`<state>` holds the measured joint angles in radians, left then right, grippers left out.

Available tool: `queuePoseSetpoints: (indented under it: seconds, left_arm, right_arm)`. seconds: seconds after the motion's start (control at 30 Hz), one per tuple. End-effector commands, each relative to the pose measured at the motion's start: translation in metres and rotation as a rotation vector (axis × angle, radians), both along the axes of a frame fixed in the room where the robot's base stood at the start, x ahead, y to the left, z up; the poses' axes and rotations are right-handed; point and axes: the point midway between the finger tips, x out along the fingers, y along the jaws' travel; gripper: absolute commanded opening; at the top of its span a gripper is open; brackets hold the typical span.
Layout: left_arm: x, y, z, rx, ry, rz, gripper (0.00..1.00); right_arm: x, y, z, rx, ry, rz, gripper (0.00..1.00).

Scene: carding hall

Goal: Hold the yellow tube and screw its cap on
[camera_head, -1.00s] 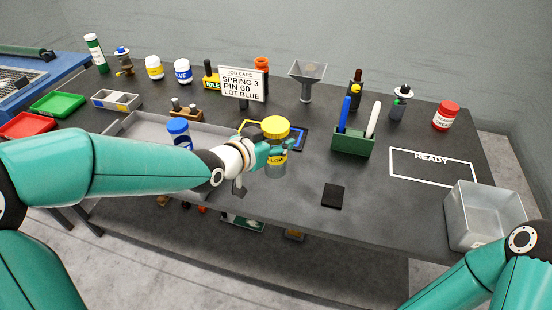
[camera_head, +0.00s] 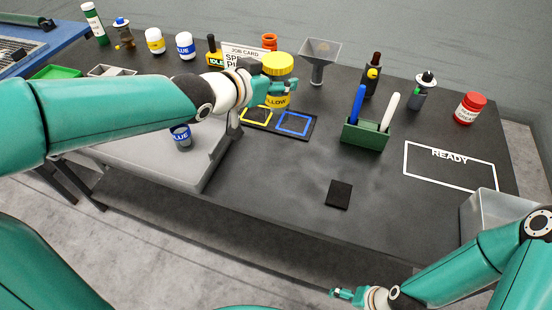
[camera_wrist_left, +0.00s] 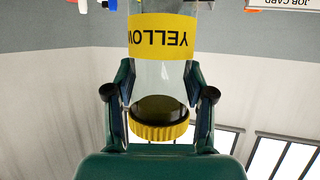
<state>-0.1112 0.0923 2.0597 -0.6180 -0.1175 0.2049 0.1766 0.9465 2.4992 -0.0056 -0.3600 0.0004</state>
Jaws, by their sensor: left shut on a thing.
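The yellow tube (camera_head: 280,101), a clear tube with a yellow label, is upright in my left gripper (camera_head: 277,86), above the dark mat (camera_head: 268,127) with yellow and blue squares. Its yellow cap (camera_head: 278,64) sits on its top end; I cannot tell how tightly. In the left wrist view the tube (camera_wrist_left: 160,75) stands between the two fingers, with the cap (camera_wrist_left: 160,131) toward the palm and a dark band beside it. My right gripper (camera_head: 346,294) is low in front of the table, empty; its fingers are too small to judge.
A grey tray (camera_head: 150,165) holds a blue-labelled tube (camera_head: 181,138), partly behind my left arm. A green pen holder (camera_head: 365,134), a black pad (camera_head: 339,194), a funnel (camera_head: 319,55) and a metal bin (camera_head: 485,215) stand around. The READY outline (camera_head: 450,165) is empty.

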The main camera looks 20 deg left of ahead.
Motion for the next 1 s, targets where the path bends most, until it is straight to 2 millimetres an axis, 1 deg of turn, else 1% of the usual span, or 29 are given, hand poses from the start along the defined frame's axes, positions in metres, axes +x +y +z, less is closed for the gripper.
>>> queuePoseSetpoints:
  seconds: [0.03, 0.13, 0.27, 0.3, 0.37, 0.5, 0.6, 0.7, 0.77, 1.0]
  left_arm:
    - [0.0, 0.0, -0.012, -0.002, 0.003, 0.001, 0.0]
    - [0.0, 0.0, -0.034, -0.001, 0.003, 0.001, 0.0]
    - [0.0, 0.001, -0.067, -0.002, 0.006, 0.004, 0.0]
    - [0.0, 0.001, -0.074, -0.002, 0.009, 0.002, 0.0]
    - [-0.001, 0.001, -0.091, -0.001, 0.01, 0.004, 0.0]
    - [-0.001, 0.001, -0.124, 0.0, 0.01, 0.002, 0.0]
    - [-0.001, 0.001, -0.142, -0.001, 0.006, 0.002, 0.0]
    - [0.0, 0.001, -0.153, 0.0, 0.003, 0.002, 0.0]
    - [0.0, 0.001, -0.157, -0.001, 0.001, 0.002, 0.0]
    - [0.0, 0.001, -0.158, -0.001, 0.0, 0.001, 0.0]
  right_arm:
    - [0.0, 0.0, -0.009, 0.0, 0.0, 0.0, 0.91]
    - [0.0, 0.0, -0.025, 0.0, 0.0, 0.0, 0.91]
    - [0.0, 0.0, -0.038, 0.0, 0.0, 0.0, 0.91]
    - [0.0, 0.0, -0.034, 0.0, 0.0, 0.0, 0.91]
    - [0.0, 0.0, -0.036, 0.0, 0.0, 0.0, 0.91]
    - [0.0, 0.0, -0.034, 0.0, -0.001, 0.0, 0.91]
    - [0.0, 0.0, -0.033, 0.0, -0.001, 0.0, 0.91]
    - [0.0, 0.0, -0.032, 0.0, 0.0, 0.0, 0.91]
    - [0.0, 0.0, -0.032, 0.0, 0.0, 0.0, 0.91]
    - [0.0, 0.0, -0.033, 0.0, 0.0, 0.0, 0.91]
